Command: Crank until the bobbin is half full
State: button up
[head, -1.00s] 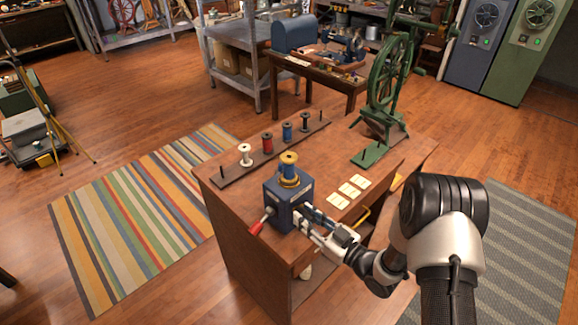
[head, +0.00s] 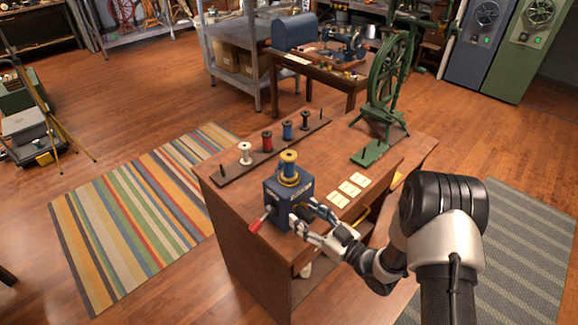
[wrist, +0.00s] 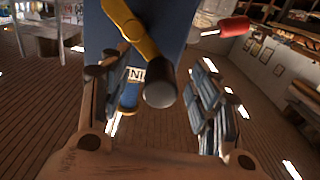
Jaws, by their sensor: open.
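A blue winder box (head: 284,208) stands at the near edge of the wooden bench. A yellow-wound bobbin (head: 289,160) sits upright on top; its exact fill is too small to tell. A red handle (head: 257,222) sticks out at the box's lower left and shows at upper right in the wrist view (wrist: 234,26). My gripper (head: 302,212) is open close against the box's right side. In the wrist view, a yellow arm (wrist: 132,28) with a dark round knob (wrist: 160,88) lies in the space between my open fingers (wrist: 160,112); contact cannot be told.
A rack on the bench holds white (head: 245,153), red (head: 267,141), blue (head: 287,131) and dark (head: 305,121) spools. Pale cards (head: 349,189) lie right of the box. A green spinning wheel (head: 388,85) stands at the bench's back right.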

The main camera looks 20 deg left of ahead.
jog(key=v, duration=0.9)
dwell(0.7)
dwell(0.3)
